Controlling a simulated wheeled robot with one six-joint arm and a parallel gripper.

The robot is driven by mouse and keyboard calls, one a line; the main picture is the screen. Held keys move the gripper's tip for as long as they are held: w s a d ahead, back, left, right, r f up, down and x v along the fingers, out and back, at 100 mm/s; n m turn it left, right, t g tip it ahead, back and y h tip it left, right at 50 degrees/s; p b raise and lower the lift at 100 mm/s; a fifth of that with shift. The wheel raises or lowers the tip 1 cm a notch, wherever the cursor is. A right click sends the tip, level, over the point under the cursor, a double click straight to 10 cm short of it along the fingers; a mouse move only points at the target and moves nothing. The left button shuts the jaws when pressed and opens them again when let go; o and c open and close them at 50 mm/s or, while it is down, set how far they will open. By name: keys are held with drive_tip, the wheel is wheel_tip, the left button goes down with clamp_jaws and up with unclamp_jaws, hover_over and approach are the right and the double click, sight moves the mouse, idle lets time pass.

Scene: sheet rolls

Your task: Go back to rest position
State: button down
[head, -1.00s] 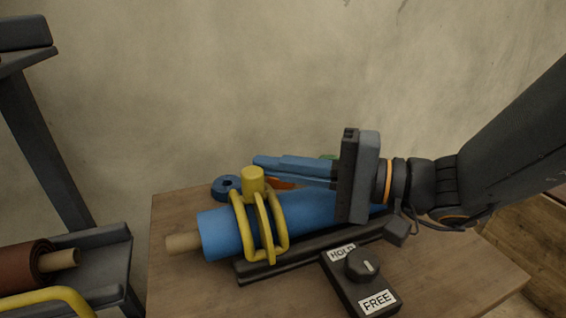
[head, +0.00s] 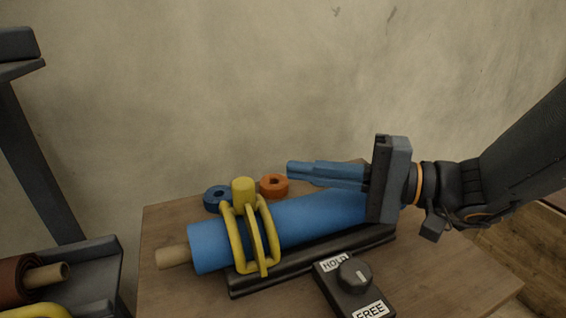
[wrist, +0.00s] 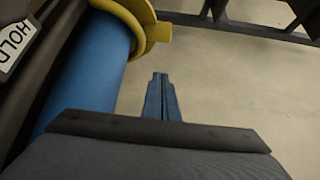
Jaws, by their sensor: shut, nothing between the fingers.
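My gripper (head: 290,169) is shut and empty, with its blue fingers together and pointing left above the blue roll in the head view. Its closed fingers also show in the wrist view (wrist: 161,78). The blue roll (head: 310,220) lies on a dark cradle (head: 290,272) on the wooden table. A brown core sticks out of its left end. A yellow clamp (head: 272,240) with an upright knob stands around the roll near that end. The right end of the roll is hidden behind my gripper's body.
A blue ring (head: 213,198) and an orange ring (head: 274,186) lie behind the roll. A control box (head: 352,290) with a knob and HOLD and FREE labels sits in front. A dark rack (head: 85,265) with a brown roll (head: 12,280) stands at the left. The wall is behind.

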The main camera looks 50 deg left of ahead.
sight(322, 199)
drive_tip(key=shift+w+d+f, duration=0.7)
drive_tip(key=shift+w+d, duration=0.25)
drive_tip(key=shift+r, duration=0.1)
